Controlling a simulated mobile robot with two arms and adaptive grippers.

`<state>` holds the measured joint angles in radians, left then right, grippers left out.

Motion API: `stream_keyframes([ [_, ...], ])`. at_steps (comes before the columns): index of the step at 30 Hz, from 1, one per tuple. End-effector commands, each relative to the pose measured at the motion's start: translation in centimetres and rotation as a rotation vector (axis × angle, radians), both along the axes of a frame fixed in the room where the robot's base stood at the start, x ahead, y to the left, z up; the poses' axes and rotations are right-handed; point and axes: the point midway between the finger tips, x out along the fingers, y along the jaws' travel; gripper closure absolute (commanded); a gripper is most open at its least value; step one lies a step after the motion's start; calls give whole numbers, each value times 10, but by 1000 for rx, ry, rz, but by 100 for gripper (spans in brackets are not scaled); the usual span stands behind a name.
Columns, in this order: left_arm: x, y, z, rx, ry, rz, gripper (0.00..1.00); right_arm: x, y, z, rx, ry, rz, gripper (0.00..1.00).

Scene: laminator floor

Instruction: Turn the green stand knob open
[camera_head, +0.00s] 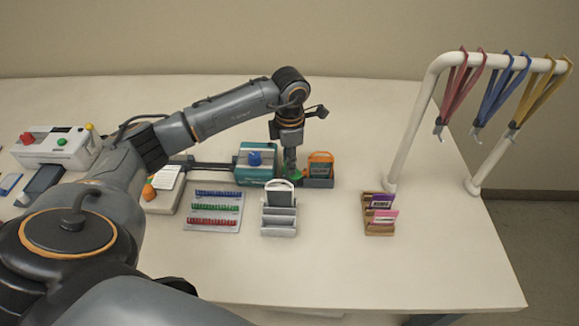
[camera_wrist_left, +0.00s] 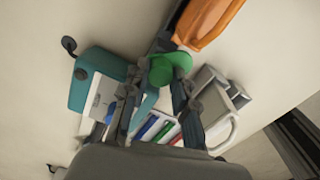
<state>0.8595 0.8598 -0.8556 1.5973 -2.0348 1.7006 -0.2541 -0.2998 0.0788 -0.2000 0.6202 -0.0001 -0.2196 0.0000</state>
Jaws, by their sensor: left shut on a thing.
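The green stand knob (camera_head: 289,173) sits on a small dark stand between a teal box and an orange-framed holder. In the left wrist view the green knob (camera_wrist_left: 168,66) shows near the middle, with a round top. My left gripper (camera_head: 290,160) reaches down onto it from above and is shut on it. In the left wrist view its fingers (camera_wrist_left: 160,88) lie on both sides of the knob and partly hide it. My right gripper is in neither view.
The teal box with a blue knob (camera_head: 254,160) stands close left of the gripper, the orange-framed holder (camera_head: 320,166) close right. A grey rack (camera_head: 279,220) is in front. A white rail with coloured straps (camera_head: 405,130) stands right.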

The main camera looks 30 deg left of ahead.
Motion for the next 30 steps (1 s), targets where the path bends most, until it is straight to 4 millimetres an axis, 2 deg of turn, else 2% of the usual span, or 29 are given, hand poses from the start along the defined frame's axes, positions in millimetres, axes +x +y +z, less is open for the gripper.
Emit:
stream_keyframes([
  [1,1,0,-4,1,-3,-45,100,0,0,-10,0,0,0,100],
  [12,1,0,-3,1,-3,-386,100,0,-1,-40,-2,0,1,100],
  [21,1,0,-2,-2,-2,-594,100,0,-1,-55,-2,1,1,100],
  [30,1,0,0,-1,-3,-695,100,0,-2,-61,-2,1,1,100],
])
